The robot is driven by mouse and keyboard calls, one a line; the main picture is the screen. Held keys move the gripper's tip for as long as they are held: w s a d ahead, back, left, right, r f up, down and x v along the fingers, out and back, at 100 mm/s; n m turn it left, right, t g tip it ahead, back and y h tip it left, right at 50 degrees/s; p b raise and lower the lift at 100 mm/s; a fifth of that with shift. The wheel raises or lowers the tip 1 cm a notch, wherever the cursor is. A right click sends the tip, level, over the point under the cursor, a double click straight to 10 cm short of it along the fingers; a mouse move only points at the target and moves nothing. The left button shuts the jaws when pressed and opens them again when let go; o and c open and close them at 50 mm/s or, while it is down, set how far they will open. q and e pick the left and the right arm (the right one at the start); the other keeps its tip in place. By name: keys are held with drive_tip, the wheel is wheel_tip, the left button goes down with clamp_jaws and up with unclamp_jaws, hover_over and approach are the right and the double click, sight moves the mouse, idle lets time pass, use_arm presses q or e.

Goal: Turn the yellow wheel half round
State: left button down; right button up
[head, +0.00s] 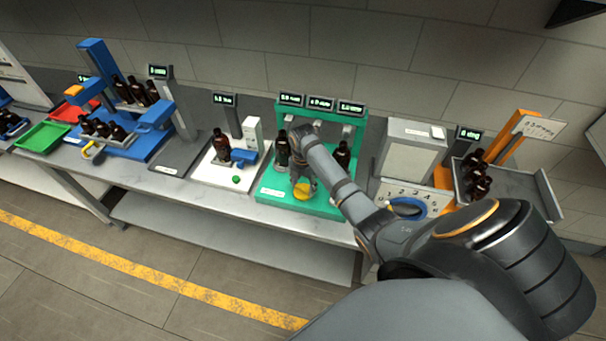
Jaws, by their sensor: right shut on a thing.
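The yellow wheel (303,191) lies at the front of the green station (270,198) on the bench. My right gripper (303,183) reaches down over it from the right and is shut on it. The fingers and the wheel's far side are partly hidden by my wrist. How far the wheel is turned cannot be told at this size. My left gripper is not in view.
A white station with an amber bottle (221,147) and green button (236,179) stands to the left. Further left is a blue station (160,120) with several bottles. Right of my forearm stand a grey box (412,145) and a bottle tray (520,184). The floor in front is clear.

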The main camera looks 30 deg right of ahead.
sight(303, 187)
drive_tip(key=shift+w+r+n, duration=0.1)
drive_tip(key=shift+n, duration=0.3)
drive_tip(key=o, duration=1.2)
drive_tip(key=shift+c, duration=0.2)
wheel_tip(303, 187, up, 12)
drive_tip(key=shift+c, duration=0.2)
